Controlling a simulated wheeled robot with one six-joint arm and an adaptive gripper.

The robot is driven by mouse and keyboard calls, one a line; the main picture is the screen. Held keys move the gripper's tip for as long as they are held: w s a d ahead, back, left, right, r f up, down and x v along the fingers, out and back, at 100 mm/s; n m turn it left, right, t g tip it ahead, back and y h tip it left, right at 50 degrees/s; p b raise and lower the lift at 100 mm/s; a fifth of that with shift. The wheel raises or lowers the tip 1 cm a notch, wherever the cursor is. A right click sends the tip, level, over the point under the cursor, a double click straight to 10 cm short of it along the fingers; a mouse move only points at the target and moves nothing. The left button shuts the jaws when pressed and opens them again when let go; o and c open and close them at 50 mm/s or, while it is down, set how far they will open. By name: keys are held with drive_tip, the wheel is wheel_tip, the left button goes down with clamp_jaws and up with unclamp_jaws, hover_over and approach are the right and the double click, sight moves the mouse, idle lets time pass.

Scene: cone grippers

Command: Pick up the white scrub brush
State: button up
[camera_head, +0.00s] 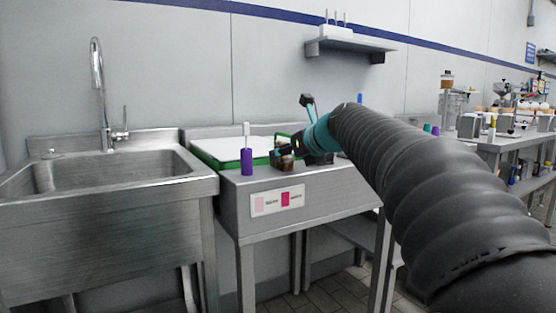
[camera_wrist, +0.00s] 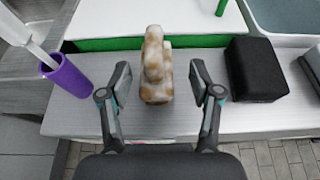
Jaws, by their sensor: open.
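A white, brown-mottled block with a raised grip on top, which looks like the scrub brush (camera_wrist: 156,68), stands on the grey counter in the wrist view. My gripper (camera_wrist: 159,80) is open, with one finger on each side of it. Gaps show between the fingers and the brush, so it is not clasped. In the head view the brush (camera_head: 285,161) shows small and brownish near the counter's front edge, partly hidden by my gripper (camera_head: 287,150).
A purple holder (camera_wrist: 66,75) with a white-handled tool stands left of the brush. A black block (camera_wrist: 254,69) sits close on the right. A green-edged white tray (camera_head: 221,148) lies behind. The sink (camera_head: 100,172) is at far left.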

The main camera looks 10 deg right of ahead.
drive_tip(key=shift+a+b+x, duration=0.1)
drive_tip(key=shift+b+x, duration=0.1)
drive_tip(key=shift+x, duration=1.15)
drive_tip(key=shift+a+b+x, duration=0.15)
drive_tip(key=shift+x, duration=1.15)
drive_tip(key=shift+s, duration=0.1)
clamp_jaws()
